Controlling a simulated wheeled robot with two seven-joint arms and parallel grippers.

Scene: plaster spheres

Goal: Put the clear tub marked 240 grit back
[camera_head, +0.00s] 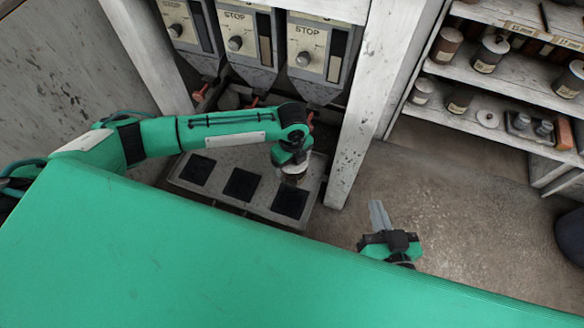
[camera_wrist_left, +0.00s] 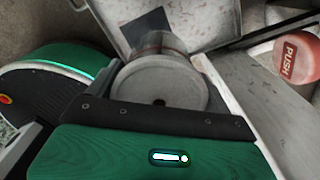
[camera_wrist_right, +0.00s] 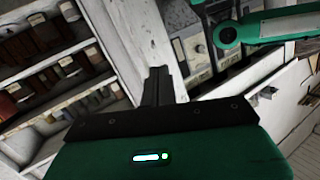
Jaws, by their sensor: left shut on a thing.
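My left gripper (camera_head: 293,170) is shut on a round lidded tub (camera_wrist_left: 160,82), seen from above in the left wrist view with a pale grey lid and a see-through-looking side. No grit marking is readable on it. In the head view the gripper and tub are over the right part of a grey tray with dark square pads (camera_head: 243,184), near the right-hand pad. I cannot tell whether the tub touches the tray. My right gripper (camera_head: 379,214) is empty, with its fingers together, over the floor right of the tray.
Dispensers marked STOP (camera_head: 316,48) stand behind the tray, with red knobs below. A red PUSH button (camera_wrist_left: 297,57) is close to the tub in the left wrist view. A white post (camera_head: 372,90) rises right of the tray. Shelves (camera_head: 500,80) hold several jars and tubs.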

